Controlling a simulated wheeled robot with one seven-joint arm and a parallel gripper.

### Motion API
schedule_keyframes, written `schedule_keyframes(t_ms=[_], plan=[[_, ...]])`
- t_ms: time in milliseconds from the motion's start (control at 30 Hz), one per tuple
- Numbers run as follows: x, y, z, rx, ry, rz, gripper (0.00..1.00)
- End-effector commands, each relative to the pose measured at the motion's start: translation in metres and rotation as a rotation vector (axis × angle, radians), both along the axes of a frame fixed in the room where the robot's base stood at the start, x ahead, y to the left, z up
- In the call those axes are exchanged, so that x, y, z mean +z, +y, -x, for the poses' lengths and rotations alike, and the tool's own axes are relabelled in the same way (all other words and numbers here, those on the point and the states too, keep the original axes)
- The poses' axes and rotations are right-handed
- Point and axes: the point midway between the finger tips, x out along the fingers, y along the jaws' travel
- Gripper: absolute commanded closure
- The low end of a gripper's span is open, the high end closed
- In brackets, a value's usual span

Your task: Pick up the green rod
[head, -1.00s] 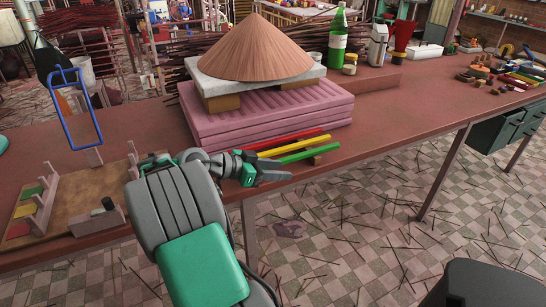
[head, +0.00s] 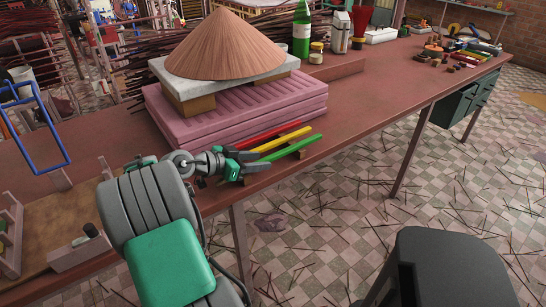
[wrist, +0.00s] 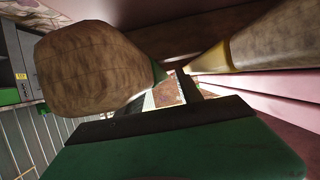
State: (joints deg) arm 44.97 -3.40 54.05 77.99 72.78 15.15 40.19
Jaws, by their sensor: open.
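The green rod (head: 290,149) lies at the front edge of the table, the nearest of three slanting rods. The yellow rod (head: 288,139) and the red rod (head: 268,137) lie behind it. My gripper (head: 262,167) is open, low over the table edge at the green rod's left end. Whether it touches the rod cannot be told. In the wrist view, a large brown rounded end with a green tip (wrist: 158,73) fills the left; it may be the green rod. A brown and yellow rod shape (wrist: 208,61) is at right.
A pink ridged stack (head: 235,115) stands just behind the rods, topped by a slab and a conical hat (head: 225,45). A small brown block (head: 300,153) sits by the green rod. A dark stool (head: 440,260) is at lower right. The table's right stretch (head: 390,85) is mostly clear.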

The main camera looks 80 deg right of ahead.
Motion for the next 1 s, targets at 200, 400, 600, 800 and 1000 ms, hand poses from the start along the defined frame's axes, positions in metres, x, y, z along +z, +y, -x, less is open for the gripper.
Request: schedule_keyframes(t_ms=[200, 400, 600, 800, 1000], plan=[[-0.0014, -0.0032, 0.0028, 0.000, -0.001, 0.001, 0.57], [-0.0014, -0.0027, 0.0036, -0.002, 0.000, 0.000, 0.72], [-0.0014, -0.0026, 0.0035, -0.002, 0.000, 0.000, 0.88], [-0.0013, -0.0026, 0.0035, -0.002, 0.000, 0.000, 1.00], [-0.0013, -0.0026, 0.0035, -0.002, 0.000, 0.000, 1.00]])
